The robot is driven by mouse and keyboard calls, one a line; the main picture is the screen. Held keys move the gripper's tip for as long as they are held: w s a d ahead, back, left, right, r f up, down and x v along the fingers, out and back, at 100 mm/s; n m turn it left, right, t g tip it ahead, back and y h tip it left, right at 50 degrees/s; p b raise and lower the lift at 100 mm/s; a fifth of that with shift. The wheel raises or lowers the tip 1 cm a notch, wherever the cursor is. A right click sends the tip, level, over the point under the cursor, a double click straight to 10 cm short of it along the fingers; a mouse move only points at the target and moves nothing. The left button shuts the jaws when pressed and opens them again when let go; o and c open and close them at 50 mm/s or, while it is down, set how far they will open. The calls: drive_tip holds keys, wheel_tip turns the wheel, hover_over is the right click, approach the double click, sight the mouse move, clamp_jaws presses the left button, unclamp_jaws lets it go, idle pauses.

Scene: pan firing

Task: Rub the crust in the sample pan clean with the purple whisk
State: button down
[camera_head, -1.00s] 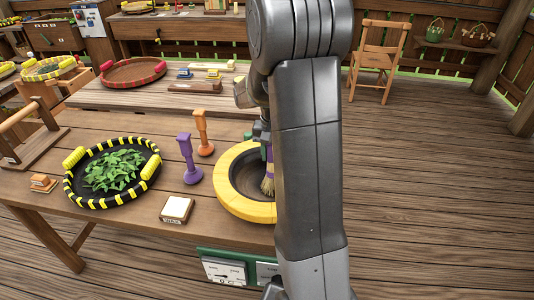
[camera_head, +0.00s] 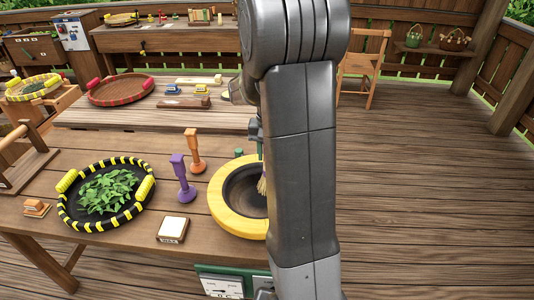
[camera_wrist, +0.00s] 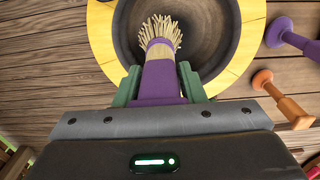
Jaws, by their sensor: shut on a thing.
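My gripper (camera_wrist: 160,85) is shut on the purple whisk (camera_wrist: 160,55), whose pale bristles point into the sample pan (camera_wrist: 205,45) in the wrist view. The pan is a dark bowl set in a yellow ring. In the head view the pan's yellow ring (camera_head: 217,205) is at the right of the near table, partly hidden behind my arm. A little of the bristles shows at the arm's edge; most of the whisk is hidden there. The pan floor looks dark brown; I cannot tell crust from bare pan, or whether the bristles touch it.
A purple stamp-like tool (camera_head: 183,180) and an orange one (camera_head: 194,152) stand left of the pan. A black-and-yellow tray (camera_head: 70,215) of green leaves lies further left. A small white-topped block (camera_head: 173,229) lies near the front edge. The floor at right is clear.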

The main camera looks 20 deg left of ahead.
wheel_tip(320, 180, up, 3)
drive_tip(key=p, duration=0.2)
drive_tip(key=shift+r+p, duration=0.2)
drive_tip(key=shift+p, duration=0.15)
drive_tip(key=shift+f, duration=0.1)
